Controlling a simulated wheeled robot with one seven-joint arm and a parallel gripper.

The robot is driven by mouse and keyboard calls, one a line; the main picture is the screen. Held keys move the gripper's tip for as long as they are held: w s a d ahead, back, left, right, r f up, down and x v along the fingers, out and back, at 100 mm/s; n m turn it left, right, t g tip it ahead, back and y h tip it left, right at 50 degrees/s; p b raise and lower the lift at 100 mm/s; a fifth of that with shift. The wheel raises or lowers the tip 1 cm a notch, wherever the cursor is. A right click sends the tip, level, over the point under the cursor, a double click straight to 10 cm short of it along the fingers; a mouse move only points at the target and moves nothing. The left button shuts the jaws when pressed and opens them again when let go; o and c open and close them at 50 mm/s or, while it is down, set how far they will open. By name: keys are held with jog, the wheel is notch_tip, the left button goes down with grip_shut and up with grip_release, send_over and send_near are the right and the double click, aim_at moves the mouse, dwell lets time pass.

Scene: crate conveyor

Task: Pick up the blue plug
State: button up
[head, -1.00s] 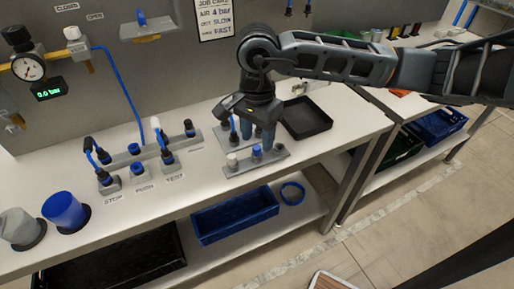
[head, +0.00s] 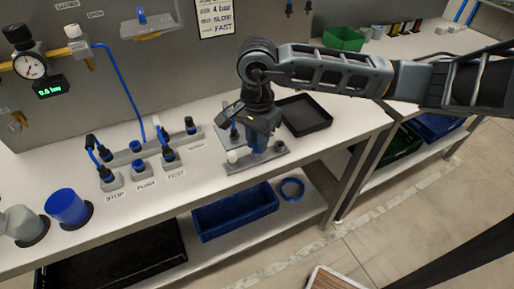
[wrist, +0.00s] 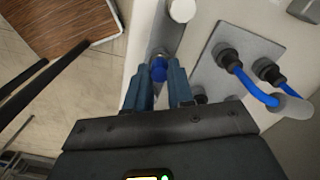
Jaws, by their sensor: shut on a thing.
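The blue plug (wrist: 158,71) shows in the wrist view as a round blue piece between my two fingertips. It is over the grey holder strip (wrist: 170,40), beside a white plug (wrist: 181,9). In the head view my gripper (head: 259,147) points down at the holder strip (head: 270,159), right of the white plug (head: 232,156), and largely hides the blue plug. My gripper is shut on the blue plug. Whether the plug still sits in its hole cannot be told.
A plate with blue-hosed fittings (wrist: 240,65) lies close to the right finger in the wrist view. A black tray (head: 305,115) is behind my gripper on the bench. A valve row (head: 137,161) and a blue cup (head: 66,207) stand to the left.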

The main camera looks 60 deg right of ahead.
grip_shut()
jog(key=shift+r, duration=0.1)
jog(key=shift+r+b, duration=0.35)
jog(key=shift+r, duration=0.5)
notch_tip(320, 180, up, 2)
jog(key=shift+d+r+b, duration=0.1)
jog(key=shift+r+b, duration=0.05)
jog(key=shift+b, duration=0.25)
jog(key=s+d+r+b, duration=0.3)
jog(key=s+d+r, duration=0.2)
jog(key=s, duration=0.5)
jog(key=shift+d+r, duration=0.25)
jog(key=shift+r, duration=0.7)
